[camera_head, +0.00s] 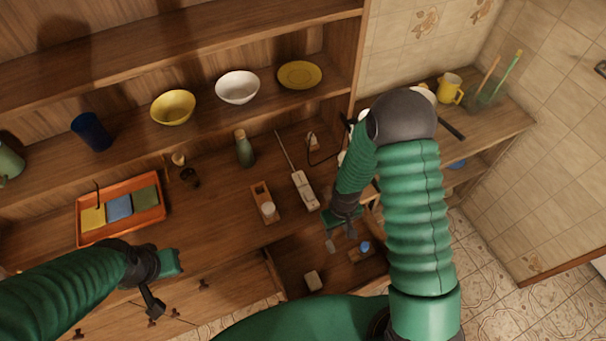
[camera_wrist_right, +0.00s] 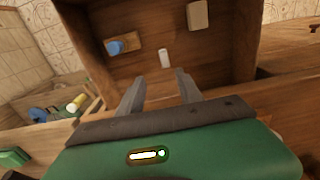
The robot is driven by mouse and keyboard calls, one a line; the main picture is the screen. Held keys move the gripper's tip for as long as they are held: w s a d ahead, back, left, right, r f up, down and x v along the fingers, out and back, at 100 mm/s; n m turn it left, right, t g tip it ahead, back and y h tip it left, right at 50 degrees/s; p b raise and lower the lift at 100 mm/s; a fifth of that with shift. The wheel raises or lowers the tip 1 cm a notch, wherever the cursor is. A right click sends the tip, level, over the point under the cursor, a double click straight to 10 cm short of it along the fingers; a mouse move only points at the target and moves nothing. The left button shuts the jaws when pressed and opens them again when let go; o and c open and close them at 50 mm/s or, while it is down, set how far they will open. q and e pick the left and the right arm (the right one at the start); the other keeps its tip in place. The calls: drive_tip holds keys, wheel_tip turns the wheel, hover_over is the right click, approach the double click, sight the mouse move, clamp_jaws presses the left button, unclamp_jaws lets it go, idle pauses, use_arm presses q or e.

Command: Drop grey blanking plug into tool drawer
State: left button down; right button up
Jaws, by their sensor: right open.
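The tool drawer (camera_head: 290,256) is pulled open below the worktop; its wooden inside also fills the upper middle of the right wrist view (camera_wrist_right: 215,75). My right gripper (camera_head: 342,232) is over the drawer, and its two fingers stand apart and empty in the wrist view (camera_wrist_right: 160,88). A small pale grey piece (camera_wrist_right: 165,58), probably the blanking plug, shows beyond the fingertips, apart from them, against the drawer floor. I cannot tell whether it rests there or is in the air. My left gripper (camera_head: 152,298) hangs in front of the lower drawers; its finger opening is unclear.
In the drawer are a blue-topped piece (camera_wrist_right: 115,47) on a wooden block and a beige block (camera_wrist_right: 197,15). On the worktop stand an orange tray (camera_head: 120,190), a green bottle (camera_head: 244,150), a wooden holder (camera_head: 265,203) and a white power strip (camera_head: 304,190). Bowls line the shelf above.

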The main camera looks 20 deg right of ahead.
wheel_tip(320, 180, up, 17)
use_arm(q)
drive_tip(key=shift+a+f+b, duration=0.2)
drive_tip(key=shift+f+b, duration=0.6)
drive_tip(key=shift+f, duration=0.05)
drive_tip(key=shift+a+f+b, duration=0.15)
drive_tip(key=shift+f+b, duration=0.65)
drive_tip(key=shift+b, duration=0.05)
drive_tip(key=shift+a+f+b, duration=0.2)
drive_tip(key=shift+f+b, duration=0.6)
drive_tip(key=shift+f, duration=0.05)
use_arm(e)
drive_tip(key=s+a+f+t, duration=0.1)
drive_tip(key=s+a+t, duration=0.1)
drive_tip(key=s+a, duration=0.2)
drive_tip(key=shift+a+f+m+t, duration=0.15)
drive_tip(key=shift+a+m+t, duration=0.2)
drive_tip(key=shift+a, duration=0.3)
